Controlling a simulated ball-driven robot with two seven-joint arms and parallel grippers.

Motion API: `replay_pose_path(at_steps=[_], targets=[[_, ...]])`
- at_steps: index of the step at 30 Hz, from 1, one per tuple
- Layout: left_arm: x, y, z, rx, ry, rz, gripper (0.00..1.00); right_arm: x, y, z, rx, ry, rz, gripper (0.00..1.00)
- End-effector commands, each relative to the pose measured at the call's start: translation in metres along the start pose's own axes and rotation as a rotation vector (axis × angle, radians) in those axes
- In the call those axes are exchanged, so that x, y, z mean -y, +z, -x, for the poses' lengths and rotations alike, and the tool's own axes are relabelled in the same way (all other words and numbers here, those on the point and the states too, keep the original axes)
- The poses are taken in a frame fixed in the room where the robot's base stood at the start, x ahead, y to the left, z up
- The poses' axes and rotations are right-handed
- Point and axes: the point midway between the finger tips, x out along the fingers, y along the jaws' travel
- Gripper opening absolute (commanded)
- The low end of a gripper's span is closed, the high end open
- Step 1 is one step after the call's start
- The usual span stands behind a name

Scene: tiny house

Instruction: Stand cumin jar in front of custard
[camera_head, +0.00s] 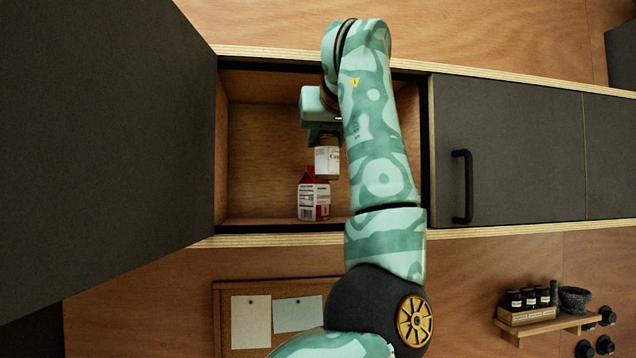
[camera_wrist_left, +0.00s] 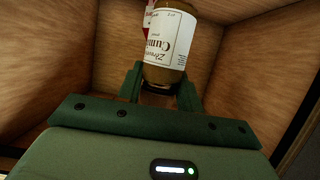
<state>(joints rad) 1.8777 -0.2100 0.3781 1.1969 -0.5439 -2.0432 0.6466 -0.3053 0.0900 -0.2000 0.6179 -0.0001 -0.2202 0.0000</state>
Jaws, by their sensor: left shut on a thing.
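The cumin jar (camera_head: 327,160) has a white label and brownish contents. It also shows in the left wrist view (camera_wrist_left: 169,45), with "Cumin" readable upside down on its label. My left gripper (camera_head: 325,138) is shut on it inside the open cabinet. In the left wrist view the fingers (camera_wrist_left: 160,88) clasp the jar at its near end. A red and white carton (camera_head: 313,197), likely the custard, stands on the cabinet floor just below the jar in the head view. A red and white edge of it (camera_wrist_left: 148,15) shows behind the jar. My right gripper is not in view.
The wooden cabinet (camera_head: 262,150) has free floor to the left of the carton. Its dark door (camera_head: 110,130) stands open at left. A closed door with a black handle (camera_head: 462,187) is at right. A small shelf (camera_head: 548,322) holds jars and a mortar below.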

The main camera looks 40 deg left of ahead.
Motion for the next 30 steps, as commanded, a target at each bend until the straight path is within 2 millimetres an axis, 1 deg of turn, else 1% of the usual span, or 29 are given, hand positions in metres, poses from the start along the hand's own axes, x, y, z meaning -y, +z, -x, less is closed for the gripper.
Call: replay_pose_path(at_steps=[1,4,8,12,15,18,28,29,30], targets=[[0.001,0.009,-0.014,0.003,-0.004,0.000,0.11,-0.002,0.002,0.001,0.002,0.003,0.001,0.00],[0.004,0.019,-0.034,0.001,-0.003,-0.001,0.11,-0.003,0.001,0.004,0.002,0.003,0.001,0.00],[0.006,0.027,-0.047,0.001,-0.001,-0.001,0.11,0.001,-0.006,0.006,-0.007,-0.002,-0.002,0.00],[0.007,0.035,-0.060,0.001,-0.001,-0.002,0.11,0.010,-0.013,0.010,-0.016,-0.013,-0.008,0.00],[0.007,0.050,-0.064,0.000,-0.001,-0.003,0.11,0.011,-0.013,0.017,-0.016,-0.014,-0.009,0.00],[0.008,0.058,-0.068,0.000,0.001,-0.002,0.11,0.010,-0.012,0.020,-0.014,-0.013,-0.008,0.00],[0.007,0.063,-0.070,0.000,0.001,-0.002,0.11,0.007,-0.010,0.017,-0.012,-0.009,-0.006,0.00],[0.007,0.063,-0.070,0.001,0.001,-0.002,0.41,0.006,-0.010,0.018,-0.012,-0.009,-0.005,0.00],[0.007,0.062,-0.070,0.001,0.001,-0.002,0.53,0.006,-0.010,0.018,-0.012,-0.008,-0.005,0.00]])
